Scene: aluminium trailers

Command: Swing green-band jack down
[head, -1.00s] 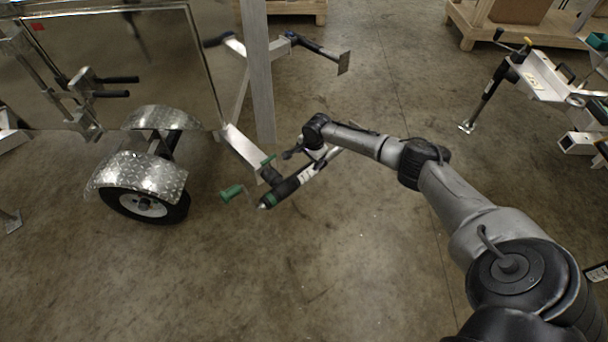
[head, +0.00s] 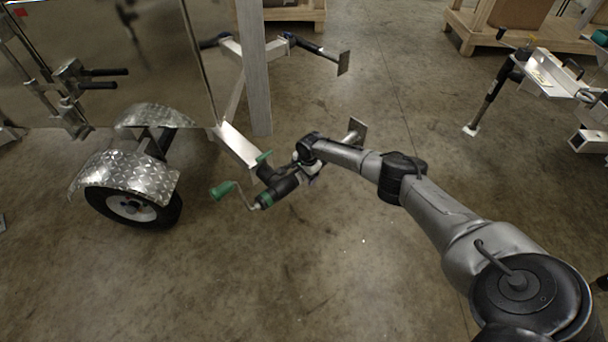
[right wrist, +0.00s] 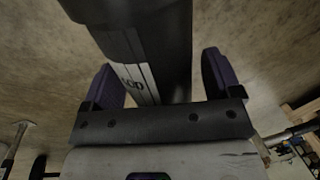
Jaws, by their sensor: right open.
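The green-band jack (head: 283,189) is a black tube with a green band at its lower-left end, on the end of the trailer's aluminium tongue (head: 238,145). Its crank has a green handle (head: 222,190) sticking out to the left. Its foot plate (head: 357,131) shows beyond my right arm, so the jack lies lengthwise from lower left to upper right. My right gripper (head: 306,172) is at the jack's middle. In the right wrist view, the open gripper (right wrist: 160,75) has a purple-padded finger on each side of the jack's tube (right wrist: 155,45), with visible gaps. My left gripper is out of view.
A trailer wheel with a diamond-plate fender (head: 125,175) is at the left. A grey upright post (head: 254,70) stands behind the tongue. Another trailer frame with a jack (head: 490,100) is at the right. The concrete floor in front is clear.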

